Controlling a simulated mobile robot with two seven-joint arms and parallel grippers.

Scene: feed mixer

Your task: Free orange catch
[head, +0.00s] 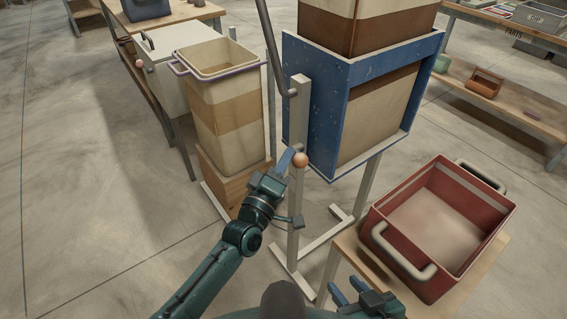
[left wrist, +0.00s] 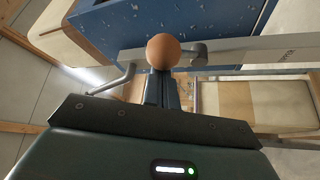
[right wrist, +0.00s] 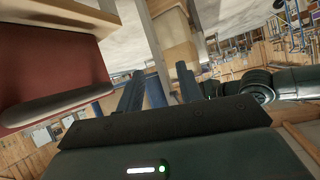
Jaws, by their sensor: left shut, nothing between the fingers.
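The orange catch shows as a round orange knob (head: 300,159) on the pale upright post (head: 296,200) beside the blue-framed hopper. It also shows in the left wrist view (left wrist: 163,51), directly at the ends of my left fingers. My left gripper (head: 287,158) is shut and empty, its tips just left of the knob in the head view. I cannot tell whether the tips touch the knob, which hides them in the wrist view. My right gripper (head: 346,289) is open and empty, low beside the red crate; its fingers stand apart in the right wrist view (right wrist: 160,85).
The blue hopper frame (head: 316,110) stands right behind the post, and a dark lever (head: 270,45) rises above it. A cream bin (head: 222,100) stands left on a wooden block. The red crate (head: 400,262) with pale handles sits on a bench at right.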

